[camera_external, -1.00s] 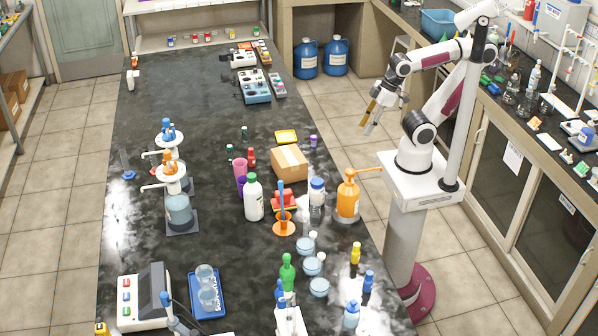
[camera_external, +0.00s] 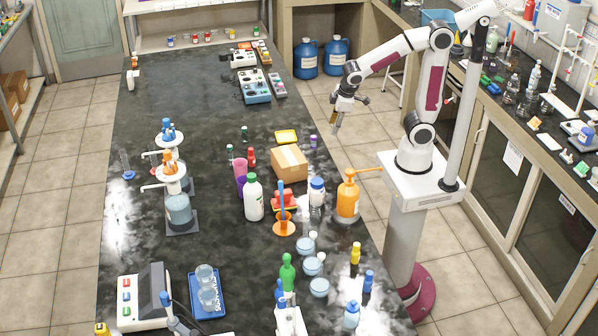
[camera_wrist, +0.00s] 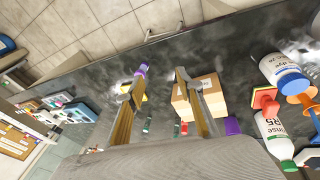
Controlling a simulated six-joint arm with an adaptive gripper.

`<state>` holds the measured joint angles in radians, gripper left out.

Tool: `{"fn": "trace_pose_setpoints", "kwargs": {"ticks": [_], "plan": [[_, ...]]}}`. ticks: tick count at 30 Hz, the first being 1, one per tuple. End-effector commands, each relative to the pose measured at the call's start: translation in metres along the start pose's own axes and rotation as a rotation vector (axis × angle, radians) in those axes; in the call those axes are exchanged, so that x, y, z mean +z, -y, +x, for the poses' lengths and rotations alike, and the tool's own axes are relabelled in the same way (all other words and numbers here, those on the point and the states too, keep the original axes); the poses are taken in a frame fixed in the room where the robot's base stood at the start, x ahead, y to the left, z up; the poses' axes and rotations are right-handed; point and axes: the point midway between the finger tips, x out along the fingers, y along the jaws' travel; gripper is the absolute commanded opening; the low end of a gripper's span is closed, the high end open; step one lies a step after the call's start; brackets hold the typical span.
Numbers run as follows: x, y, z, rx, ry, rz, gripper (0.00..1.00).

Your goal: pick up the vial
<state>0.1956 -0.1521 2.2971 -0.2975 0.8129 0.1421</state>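Several small vials stand at the bench's middle, and I cannot tell which one the task means. A purple vial (camera_external: 313,141) is right of the yellow tray, near the bench's right edge. It also shows in the wrist view (camera_wrist: 142,70), by the left fingertip. Two dark vials with green caps (camera_external: 244,132) (camera_external: 230,150) and a red vial (camera_external: 251,157) stand farther left. My gripper (camera_external: 337,128) hangs in the air near the bench's right edge, above and to the right of the purple vial. In the wrist view its fingers (camera_wrist: 161,74) are apart with nothing held.
A cardboard box (camera_external: 289,163) stands just in front of the yellow tray (camera_external: 286,136). A white bottle (camera_external: 253,199), a purple cup (camera_external: 240,178) and an orange pump bottle (camera_external: 348,197) stand nearer the camera.

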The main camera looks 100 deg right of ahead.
Motion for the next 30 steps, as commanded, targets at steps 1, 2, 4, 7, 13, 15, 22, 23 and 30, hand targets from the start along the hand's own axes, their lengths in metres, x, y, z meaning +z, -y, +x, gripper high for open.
{"fn": "trace_pose_setpoints", "kwargs": {"ticks": [1, 2, 4, 7, 13, 15, 22, 23, 30], "plan": [[-0.007, -0.006, 0.007, 0.017, 0.007, 0.007, 0.37], [-0.011, -0.009, 0.011, 0.026, 0.009, 0.013, 0.37], [-0.021, -0.018, 0.019, 0.050, 0.010, 0.026, 0.37], [-0.036, -0.030, 0.032, 0.084, 0.010, 0.044, 0.37], [-0.066, -0.055, 0.059, 0.147, -0.003, 0.084, 0.37], [-0.077, -0.063, 0.069, 0.167, -0.010, 0.099, 0.37], [-0.115, -0.088, 0.103, 0.226, -0.053, 0.152, 0.37], [-0.120, -0.091, 0.108, 0.232, -0.061, 0.160, 0.37], [-0.165, -0.113, 0.147, 0.267, -0.141, 0.226, 0.37]]}}
